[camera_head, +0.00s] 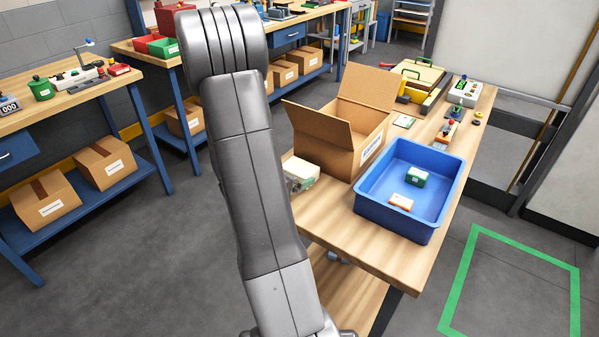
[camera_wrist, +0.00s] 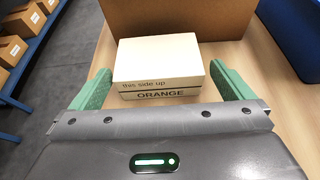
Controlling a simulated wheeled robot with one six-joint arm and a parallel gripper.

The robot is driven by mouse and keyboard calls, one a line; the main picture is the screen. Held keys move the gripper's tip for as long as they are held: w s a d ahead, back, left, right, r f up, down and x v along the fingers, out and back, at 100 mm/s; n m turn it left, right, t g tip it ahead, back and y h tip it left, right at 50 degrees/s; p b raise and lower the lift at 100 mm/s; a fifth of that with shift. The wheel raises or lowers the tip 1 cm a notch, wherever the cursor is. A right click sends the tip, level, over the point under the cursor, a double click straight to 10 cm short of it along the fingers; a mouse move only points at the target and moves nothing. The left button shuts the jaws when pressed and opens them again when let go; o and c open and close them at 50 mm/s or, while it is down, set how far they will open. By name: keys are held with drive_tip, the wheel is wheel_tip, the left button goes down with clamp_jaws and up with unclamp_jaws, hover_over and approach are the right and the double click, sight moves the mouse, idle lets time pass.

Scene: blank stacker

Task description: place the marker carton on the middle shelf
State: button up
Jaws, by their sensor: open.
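A white carton (camera_wrist: 160,62) lies flat on the wooden table in the wrist view, printed "this side up" and "ORANGE" on its near face. I cannot read whether it is the marker carton. I cannot tell which surface is the middle shelf.
An open cardboard box (camera_head: 335,140) stands just behind the white carton. A blue bin (camera_head: 437,215) to its right holds a green box (camera_head: 416,176) and an orange-and-white box (camera_head: 400,202). Tools crowd the table's far end. Its near corner (camera_head: 385,262) is clear.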

sight(294, 171)
drive_tip(key=p+x, duration=0.1)
drive_tip(key=x, duration=0.4)
drive_tip(key=shift+w+a+r, duration=0.1)
drive_tip(key=c, duration=0.9)
drive_tip(key=shift+o, duration=0.2)
